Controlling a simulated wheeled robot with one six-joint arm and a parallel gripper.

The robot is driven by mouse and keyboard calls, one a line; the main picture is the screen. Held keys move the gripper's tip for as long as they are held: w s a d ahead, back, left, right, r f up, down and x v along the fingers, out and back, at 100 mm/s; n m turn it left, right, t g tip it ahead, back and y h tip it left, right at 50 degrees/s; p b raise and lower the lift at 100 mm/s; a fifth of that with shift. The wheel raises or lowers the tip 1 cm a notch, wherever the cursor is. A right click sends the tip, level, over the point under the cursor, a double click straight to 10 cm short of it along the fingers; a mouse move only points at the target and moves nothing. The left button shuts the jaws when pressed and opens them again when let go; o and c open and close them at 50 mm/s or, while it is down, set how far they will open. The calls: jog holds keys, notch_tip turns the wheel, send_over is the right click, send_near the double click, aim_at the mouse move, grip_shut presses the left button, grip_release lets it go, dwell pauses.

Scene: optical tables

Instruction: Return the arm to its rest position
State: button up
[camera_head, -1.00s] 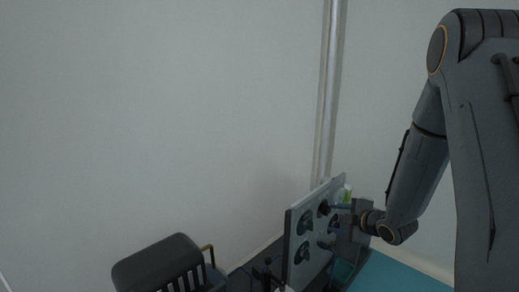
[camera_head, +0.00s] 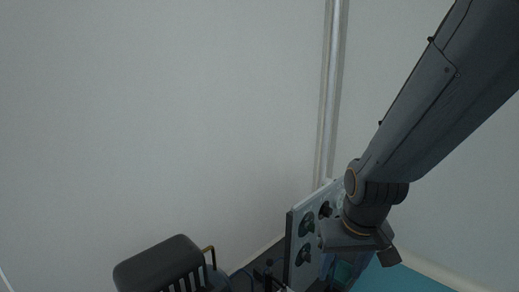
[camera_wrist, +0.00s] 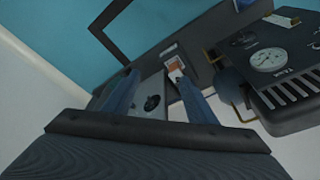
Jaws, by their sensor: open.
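My arm comes down from the upper right in the head view, its wrist beside a pale upright panel (camera_head: 293,250) with several dark round parts on its face. My gripper (camera_wrist: 155,82) shows in the wrist view with its two bluish fingers apart. Between and beyond the fingers is a grey plate with a black knob (camera_wrist: 152,103) and a small orange-and-white label (camera_wrist: 175,66). I see nothing held between the fingers. In the head view the fingers are mostly hidden by my wrist and too small to make out.
A black slatted unit (camera_head: 160,262) with a brass-coloured handle stands at the lower left; a black unit with a round gauge (camera_wrist: 268,59) shows in the wrist view. A teal surface (camera_head: 400,280) lies at the lower right. Pale walls rise behind, with a vertical pipe (camera_head: 329,100).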

jog(key=s+a+r+n+g+y, duration=0.1)
jog(key=s+a+r+n, duration=0.15)
jog(key=s+a, duration=0.6)
jog(key=s+a+r+n+g, duration=0.15)
jog(key=s+a+n, duration=0.3)
jog(key=a, duration=0.65)
jog(key=d+r+m+p, duration=0.3)
jog(key=d+r+p, duration=0.7)
jog(key=r+p, duration=0.3)
jog(key=s+d+r+m+h+p, duration=0.1)
jog(key=d+r+m+p, duration=0.3)
jog(key=d+r+p, duration=0.7)
notch_tip(320, 180, up, 2)
jog(key=p, duration=0.7)
jog(key=shift+r, duration=0.25)
